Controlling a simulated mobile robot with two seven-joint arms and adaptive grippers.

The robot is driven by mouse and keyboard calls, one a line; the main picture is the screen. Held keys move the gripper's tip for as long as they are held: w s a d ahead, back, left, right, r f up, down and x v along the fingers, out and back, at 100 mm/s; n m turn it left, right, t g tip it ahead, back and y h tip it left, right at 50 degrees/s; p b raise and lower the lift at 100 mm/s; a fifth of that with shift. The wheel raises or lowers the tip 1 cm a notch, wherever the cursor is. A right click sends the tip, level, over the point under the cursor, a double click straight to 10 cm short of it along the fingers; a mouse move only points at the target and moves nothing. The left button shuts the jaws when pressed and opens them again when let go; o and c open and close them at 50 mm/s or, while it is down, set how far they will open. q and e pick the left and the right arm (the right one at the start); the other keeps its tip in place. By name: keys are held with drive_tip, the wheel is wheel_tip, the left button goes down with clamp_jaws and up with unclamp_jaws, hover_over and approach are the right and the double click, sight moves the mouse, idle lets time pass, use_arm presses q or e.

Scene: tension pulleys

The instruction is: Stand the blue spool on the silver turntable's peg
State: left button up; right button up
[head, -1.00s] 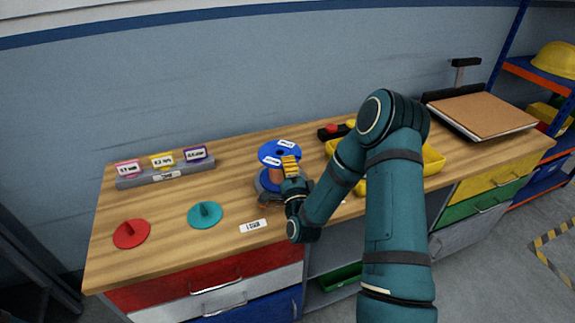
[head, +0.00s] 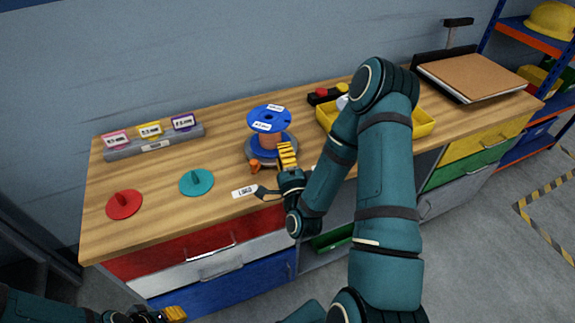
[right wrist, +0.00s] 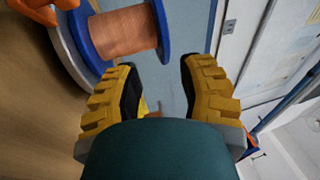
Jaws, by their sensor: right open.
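The blue spool (head: 268,121), wound with copper wire, stands upright on the silver turntable (head: 290,153). Its lower flange lies flat on or very close to the disc, and the peg is hidden. In the right wrist view the spool (right wrist: 122,32) lies ahead of the fingers, beside the pale turntable edge (right wrist: 66,42). My right gripper (head: 276,174) is open and empty, in front of the spool and a little apart from it. Its spread fingers also show in the right wrist view (right wrist: 160,78). My left gripper (head: 172,314) is low at the bottom left, partly cut off.
An orange part (head: 255,166) stands at the turntable's front edge. A red disc (head: 124,204) and a teal disc (head: 197,182), each with a peg, lie at left. A label rack (head: 155,146) stands behind them. A yellow tray (head: 424,124) is at right, partly behind my arm.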

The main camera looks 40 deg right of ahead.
drive_tip(key=v, duration=0.3)
drive_tip(key=shift+s+f, duration=0.15)
drive_tip(key=shift+s, duration=0.15)
drive_tip(key=shift+s+a, duration=0.15)
drive_tip(key=shift+s, duration=0.15)
idle(0.3)
